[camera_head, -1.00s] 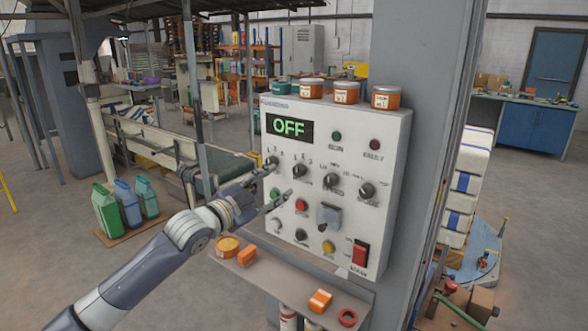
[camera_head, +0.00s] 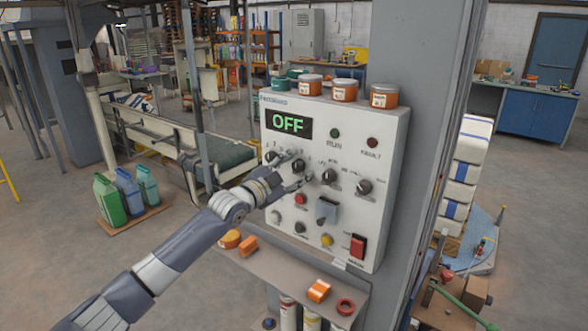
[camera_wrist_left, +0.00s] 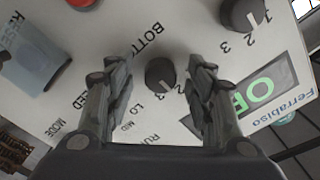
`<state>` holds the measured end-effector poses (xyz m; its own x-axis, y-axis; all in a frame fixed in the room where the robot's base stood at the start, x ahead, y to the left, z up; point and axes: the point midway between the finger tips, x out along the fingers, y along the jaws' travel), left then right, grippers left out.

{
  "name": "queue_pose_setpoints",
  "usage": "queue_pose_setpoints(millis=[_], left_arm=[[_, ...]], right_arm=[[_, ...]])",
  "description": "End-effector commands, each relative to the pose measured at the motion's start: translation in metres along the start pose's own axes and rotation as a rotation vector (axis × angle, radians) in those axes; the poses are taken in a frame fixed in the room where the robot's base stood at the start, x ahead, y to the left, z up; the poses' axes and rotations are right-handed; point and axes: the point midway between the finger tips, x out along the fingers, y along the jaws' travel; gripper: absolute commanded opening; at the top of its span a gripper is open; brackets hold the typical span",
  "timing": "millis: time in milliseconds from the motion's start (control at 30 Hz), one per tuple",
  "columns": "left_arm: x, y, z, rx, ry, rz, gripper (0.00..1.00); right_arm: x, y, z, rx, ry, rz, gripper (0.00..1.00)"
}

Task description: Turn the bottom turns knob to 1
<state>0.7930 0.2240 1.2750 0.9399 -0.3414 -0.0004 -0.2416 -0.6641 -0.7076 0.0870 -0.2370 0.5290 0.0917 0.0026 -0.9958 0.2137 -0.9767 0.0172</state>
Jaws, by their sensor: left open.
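The bottom turns knob (camera_head: 298,165) is a dark round knob, second from left in the top knob row of the white control panel (camera_head: 388,140). In the left wrist view the knob (camera_wrist_left: 160,73) sits between the two fingers, with a gap on each side. Its label beginning "BOTT" is partly visible. A pale pointer mark shows on the knob; its number setting cannot be read clearly. My left gripper (camera_head: 296,172) is open in front of the panel, fingers on either side of the knob. The green display (camera_head: 288,124) reads OFF. My right gripper is out of view.
Neighbouring knobs flank it: one at left (camera_head: 270,158) and one at right (camera_head: 328,177). Jars (camera_head: 345,90) stand on top. A shelf (camera_head: 290,268) juts out below.

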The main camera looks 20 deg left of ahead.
Motion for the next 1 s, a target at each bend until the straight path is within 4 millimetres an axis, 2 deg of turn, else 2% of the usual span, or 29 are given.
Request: queue_pose_setpoints(millis=[33, 200, 633, 1000], left_arm=[[-0.0001, -0.0002, 0.0, 0.0, 0.0, 0.0, 0.42], [-0.0002, -0.0003, 0.0, 0.0, 0.0, 0.0, 0.04], [-0.0003, -0.0002, 0.0003, -0.06, 0.0, -0.001, 0.04], [-0.0001, 0.0004, 0.0, -0.331, 0.001, 0.0, 0.04]], right_arm=[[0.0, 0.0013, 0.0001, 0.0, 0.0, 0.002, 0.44], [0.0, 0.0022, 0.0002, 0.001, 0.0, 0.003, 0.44], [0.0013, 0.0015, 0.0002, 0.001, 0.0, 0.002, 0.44], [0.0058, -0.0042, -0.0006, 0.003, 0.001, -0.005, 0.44]])
